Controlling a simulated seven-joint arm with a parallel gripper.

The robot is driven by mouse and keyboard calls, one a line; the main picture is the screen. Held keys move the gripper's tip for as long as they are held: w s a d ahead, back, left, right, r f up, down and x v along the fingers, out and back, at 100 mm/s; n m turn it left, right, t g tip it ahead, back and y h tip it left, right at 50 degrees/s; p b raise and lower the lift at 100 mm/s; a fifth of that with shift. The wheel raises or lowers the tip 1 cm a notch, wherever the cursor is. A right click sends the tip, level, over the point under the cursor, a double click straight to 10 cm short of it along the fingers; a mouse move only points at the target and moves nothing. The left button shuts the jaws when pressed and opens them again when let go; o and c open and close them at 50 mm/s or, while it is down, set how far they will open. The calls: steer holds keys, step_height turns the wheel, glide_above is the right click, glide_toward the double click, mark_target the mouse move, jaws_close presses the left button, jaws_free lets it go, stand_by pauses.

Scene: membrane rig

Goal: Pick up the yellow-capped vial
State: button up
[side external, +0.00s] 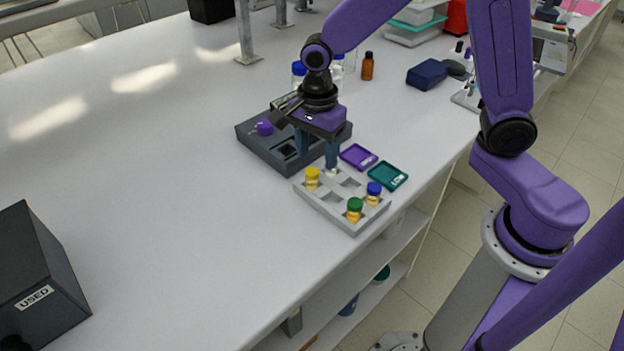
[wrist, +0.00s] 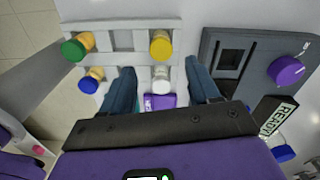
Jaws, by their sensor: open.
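The yellow-capped vial (side external: 312,179) stands upright in a corner pocket of the light grey rack (side external: 341,219). In the wrist view the yellow-capped vial (wrist: 160,44) lies just beyond my fingertips, roughly in line with the gap between them. My gripper (side external: 318,157) is open and empty, pointing down above the back of the rack. In the wrist view the gap of my gripper (wrist: 159,67) has a white-capped vial (wrist: 161,81) showing in it; I cannot tell how far below the fingers it is.
A green-capped vial (side external: 355,210) and a blue-capped vial (side external: 374,194) share the rack. A dark grey device with a purple knob (side external: 265,128) sits close behind. Purple (side external: 358,157) and teal (side external: 388,176) trays lie beside the rack. The table left of the rack is clear.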

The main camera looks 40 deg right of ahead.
mark_target(313, 171)
steer(key=shift+a+f, duration=0.25)
steer(key=shift+f, duration=1.1)
steer(key=shift+a+f, duration=0.2)
steer(key=shift+f, duration=1.15)
steer(key=c, duration=1.1)
steer(key=shift+r, duration=0.2)
